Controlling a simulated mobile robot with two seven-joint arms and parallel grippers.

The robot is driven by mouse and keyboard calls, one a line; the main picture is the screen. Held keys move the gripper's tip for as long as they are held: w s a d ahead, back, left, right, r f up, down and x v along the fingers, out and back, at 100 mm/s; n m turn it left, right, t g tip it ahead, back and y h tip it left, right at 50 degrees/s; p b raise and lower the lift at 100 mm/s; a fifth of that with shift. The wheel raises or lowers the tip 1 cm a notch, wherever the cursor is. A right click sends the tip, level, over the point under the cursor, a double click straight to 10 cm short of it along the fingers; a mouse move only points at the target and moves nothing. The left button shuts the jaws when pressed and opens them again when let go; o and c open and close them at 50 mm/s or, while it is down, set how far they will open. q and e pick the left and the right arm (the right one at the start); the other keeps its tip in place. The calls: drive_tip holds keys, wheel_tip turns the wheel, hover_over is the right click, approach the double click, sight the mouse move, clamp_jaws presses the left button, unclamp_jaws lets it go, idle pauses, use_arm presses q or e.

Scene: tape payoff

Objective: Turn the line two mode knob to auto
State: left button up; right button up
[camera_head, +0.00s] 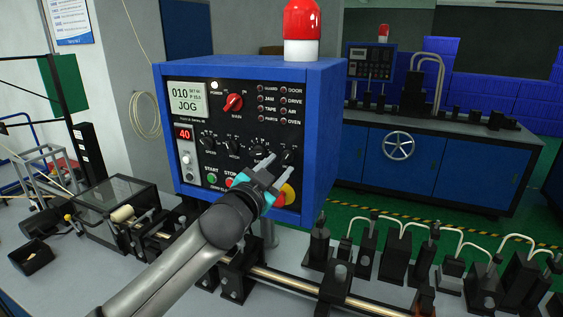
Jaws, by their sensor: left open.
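A blue control box (325,130) faces me, with a black panel. Its small screen (187,100) reads 010 and JOG. A red main knob (233,103) sits right of the screen. Below is a row of black knobs, including a left one (207,142), a middle one (233,146) and a right one (289,157). Their labels are too small to read, so I cannot tell which is the line two mode knob. My left gripper (279,162) is open in front of the panel's lower right, its fingers near the right-hand knobs. I cannot tell whether it touches one. It partly hides them.
A green start button (212,179), a red stop button (230,181) and a partly hidden emergency button (287,195) sit low on the panel. A red and white beacon (301,30) tops the box. Black fixtures (395,255) line the bench at right. A second machine (430,165) stands behind.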

sight(287, 158)
use_arm(q)
drive_tip(key=shift+x, duration=1.25)
clamp_jaws()
